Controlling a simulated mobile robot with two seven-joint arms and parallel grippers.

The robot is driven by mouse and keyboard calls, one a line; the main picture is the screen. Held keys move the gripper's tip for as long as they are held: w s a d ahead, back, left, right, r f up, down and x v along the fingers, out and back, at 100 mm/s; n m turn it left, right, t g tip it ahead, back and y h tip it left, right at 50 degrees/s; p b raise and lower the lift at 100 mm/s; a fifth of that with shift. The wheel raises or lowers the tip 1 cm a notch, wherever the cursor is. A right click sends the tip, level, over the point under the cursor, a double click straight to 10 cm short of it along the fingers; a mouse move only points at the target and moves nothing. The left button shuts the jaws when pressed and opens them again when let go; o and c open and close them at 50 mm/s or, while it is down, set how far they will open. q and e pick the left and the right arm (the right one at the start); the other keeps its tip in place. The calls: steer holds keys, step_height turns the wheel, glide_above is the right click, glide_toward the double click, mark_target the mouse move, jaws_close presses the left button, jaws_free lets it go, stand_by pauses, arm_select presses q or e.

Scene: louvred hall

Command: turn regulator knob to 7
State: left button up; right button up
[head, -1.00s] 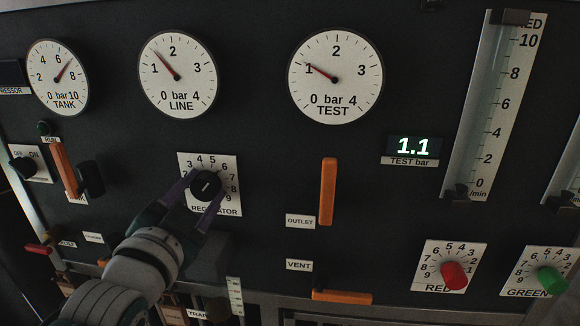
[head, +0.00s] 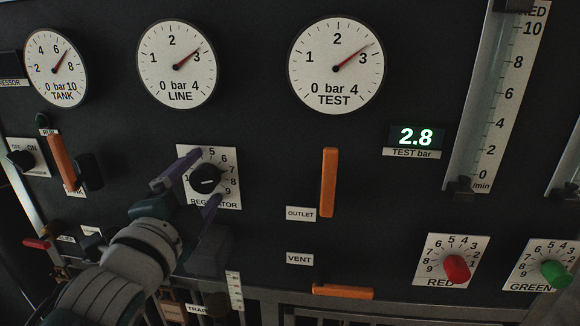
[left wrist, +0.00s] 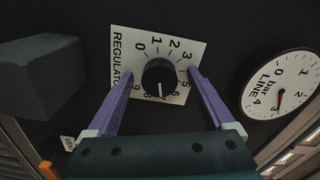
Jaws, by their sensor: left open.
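The black regulator knob (head: 205,180) sits on its white numbered plate (head: 226,203) on the dark panel. Its white pointer is turned to the right, near the 7; in the left wrist view the knob (left wrist: 159,76) points close to 7, perhaps slightly toward 8. My left gripper (head: 196,184) is open, with its purple fingers apart on either side of the knob. In the left wrist view the gripper (left wrist: 162,80) straddles the knob with gaps on both sides. The fingers hide some low numerals in the head view. My right gripper is not in view.
The LINE gauge (head: 176,64) and TEST gauge (head: 336,66) read near 2.8 to 3; the TEST display (head: 416,136) shows 2.8. An orange OUTLET handle (head: 328,183) stands upright right of the knob. The VENT handle (head: 342,293) lies level. A dark block (left wrist: 40,75) juts out nearby.

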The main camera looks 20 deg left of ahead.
arm_select(q)
steer(key=shift+s, duration=0.15)
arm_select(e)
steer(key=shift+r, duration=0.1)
arm_select(q)
steer(key=p+v, duration=0.2)
steer(key=v, duration=0.4)
steer(key=shift+s+d+p, duration=0.2)
steer(key=shift+s+p, duration=0.15)
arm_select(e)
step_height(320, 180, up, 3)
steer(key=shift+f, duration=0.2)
arm_select(q)
steer(key=shift+f, duration=0.1)
